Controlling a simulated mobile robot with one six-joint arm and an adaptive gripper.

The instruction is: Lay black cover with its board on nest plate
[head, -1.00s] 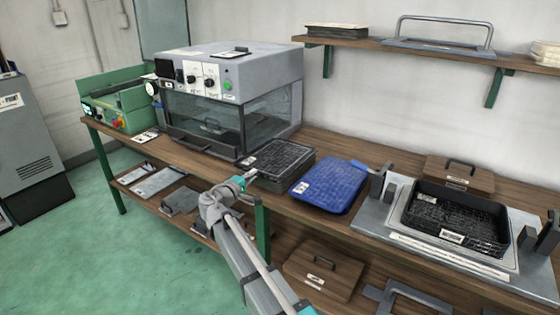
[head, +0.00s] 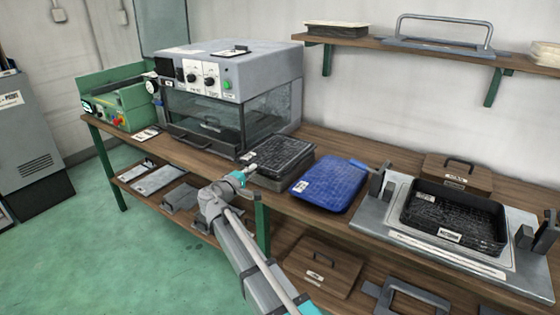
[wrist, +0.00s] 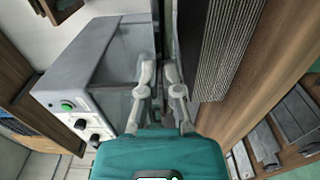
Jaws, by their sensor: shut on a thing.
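My gripper (head: 250,170) is at the near left edge of the black cover (head: 280,152) and is shut on it. The cover is raised slightly above a dark stack (head: 283,180) beside the oven. In the wrist view, the fingers (wrist: 161,75) pinch the cover's dark thin edge (wrist: 168,35). I cannot tell the board apart from the cover. The grey nest plate (head: 372,218) is on the bench to the right, with dark upright blocks at its sides. A black mesh-floored tray (head: 480,240) rests on it.
A blue cover (head: 328,186) lies between the stack and the nest plate. The oven (head: 225,85) stands close on the left. A shelf (head: 440,55) hangs above.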

